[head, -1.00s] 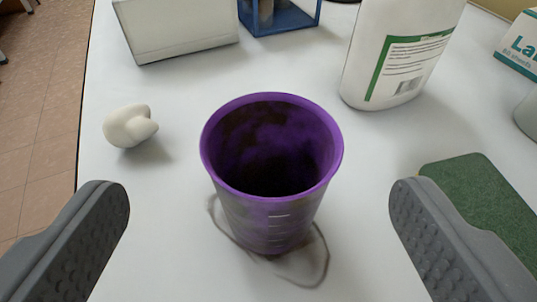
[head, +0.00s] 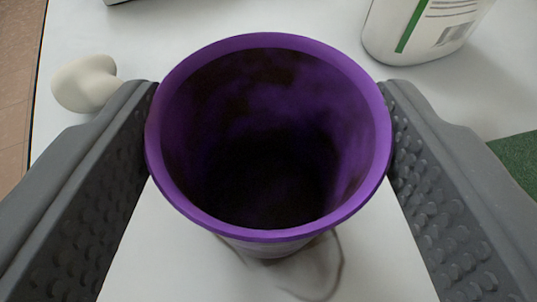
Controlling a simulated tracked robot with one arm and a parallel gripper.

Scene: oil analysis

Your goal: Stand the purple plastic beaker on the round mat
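The purple plastic beaker (head: 268,236) stands upright in the middle of the head view, its open mouth facing me. Its inside is dark, with blotchy dark patches. My gripper (head: 268,85) has one finger on each side of the beaker. Both ridged grey fingers meet its outer wall just under the rim, so it is shut on the beaker. The beaker's base is mostly hidden below the rim, so I cannot tell whether it touches the table. No round mat shows in this view.
A white knobbly object (head: 86,83) lies close by the left finger. A white bottle with a green-edged label (head: 420,30) stands at the back right. A green pad (head: 520,160) is at the right edge. The white table (head: 240,18) ends at the left.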

